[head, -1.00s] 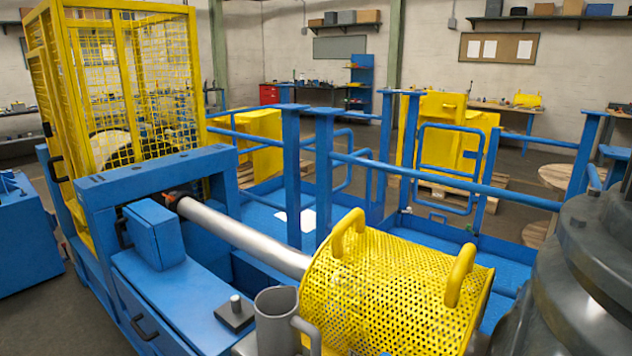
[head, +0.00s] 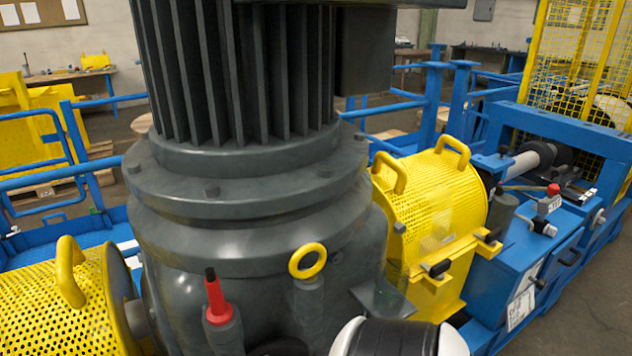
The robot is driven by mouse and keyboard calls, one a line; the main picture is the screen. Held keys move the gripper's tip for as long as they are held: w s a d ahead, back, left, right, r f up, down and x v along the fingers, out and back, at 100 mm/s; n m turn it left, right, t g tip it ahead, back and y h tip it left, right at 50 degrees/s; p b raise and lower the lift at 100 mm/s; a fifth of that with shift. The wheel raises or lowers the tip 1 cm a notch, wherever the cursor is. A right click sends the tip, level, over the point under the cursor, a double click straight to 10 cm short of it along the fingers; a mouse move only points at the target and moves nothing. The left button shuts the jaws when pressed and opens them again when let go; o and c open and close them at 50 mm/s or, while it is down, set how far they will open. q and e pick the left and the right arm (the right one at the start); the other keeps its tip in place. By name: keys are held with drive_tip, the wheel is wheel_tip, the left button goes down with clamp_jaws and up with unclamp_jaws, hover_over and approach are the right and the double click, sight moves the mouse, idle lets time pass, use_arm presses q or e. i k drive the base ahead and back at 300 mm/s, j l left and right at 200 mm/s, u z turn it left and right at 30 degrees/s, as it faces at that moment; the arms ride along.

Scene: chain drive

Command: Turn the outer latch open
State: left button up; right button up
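A yellow perforated guard (head: 437,200) with two loop handles covers the shaft to the right of the big dark motor. Two small latches with dark handles sit along its front lower edge: a nearer one (head: 437,269) and a farther one (head: 489,236). Both are small, and I cannot tell which is the outer latch or how far either is turned. Neither gripper shows. A black and white rounded part at the bottom centre looks like a link of my arm, below the guard and apart from the latches.
The dark finned motor (head: 255,190) fills the centre. A red-tipped lever (head: 216,295) and a yellow ring (head: 307,260) stand at its front. A blue cabinet (head: 530,265) with a red-topped control (head: 553,191) is at right. Another yellow guard (head: 75,310) is at left.

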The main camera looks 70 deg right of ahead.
sight(491, 238)
drive_tip(key=k+z, duration=0.1)
drive_tip(key=z, duration=3.15)
drive_tip(key=u, duration=0.6)
drive_tip(key=i+l+u, duration=0.15)
drive_tip(key=l+u, duration=0.2)
drive_tip(key=i+l+u, duration=0.15)
drive_tip(key=l+u, duration=0.6)
drive_tip(key=l, duration=0.2)
